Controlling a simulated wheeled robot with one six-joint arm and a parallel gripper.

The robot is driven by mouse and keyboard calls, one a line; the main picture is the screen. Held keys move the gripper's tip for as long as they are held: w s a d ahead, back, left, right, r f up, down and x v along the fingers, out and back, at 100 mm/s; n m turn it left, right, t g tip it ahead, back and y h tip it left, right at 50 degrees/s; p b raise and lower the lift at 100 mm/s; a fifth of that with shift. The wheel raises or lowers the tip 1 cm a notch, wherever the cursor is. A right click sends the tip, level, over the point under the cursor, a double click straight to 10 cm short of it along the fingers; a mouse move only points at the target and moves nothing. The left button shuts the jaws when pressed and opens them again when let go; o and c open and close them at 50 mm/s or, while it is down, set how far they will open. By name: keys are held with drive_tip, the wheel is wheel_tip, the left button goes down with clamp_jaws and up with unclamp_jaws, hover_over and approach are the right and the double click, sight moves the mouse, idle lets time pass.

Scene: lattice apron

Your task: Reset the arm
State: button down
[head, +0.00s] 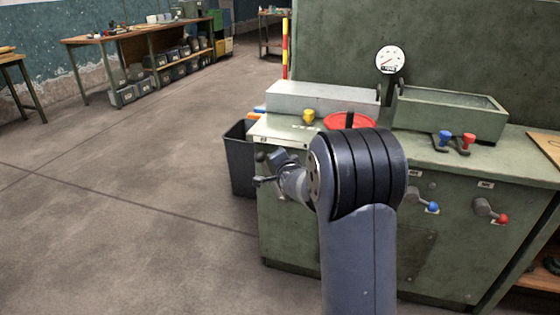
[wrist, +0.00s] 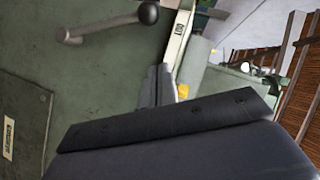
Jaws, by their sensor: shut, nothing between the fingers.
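My arm rises in the middle of the head view and bends at a dark ribbed joint. My gripper (head: 265,181) is to the left of that joint, low in front of the left end of the green cabinet (head: 291,235). In the wrist view my gripper (wrist: 156,86) shows as dark narrow fingers close together, above the large dark body at the bottom. It is shut with nothing visible between the fingers. A grey lever with a dark round knob (wrist: 148,13) is on the green panel near the fingers. I cannot tell whether they touch it.
On the cabinet top are a red disc (head: 350,121), a yellow knob (head: 308,116), a gauge (head: 390,60), and a green trough (head: 450,115). Blue and red handles are at the right. A dark bin (head: 240,160) stands left of the cabinet. The floor at left is clear.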

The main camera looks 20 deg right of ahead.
idle(0.4)
drive_tip(key=a+f+b+x, duration=0.1)
drive_tip(key=x, duration=1)
drive_tip(key=shift+w+a+f, duration=0.15)
drive_tip(key=shift+a+f, duration=0.05)
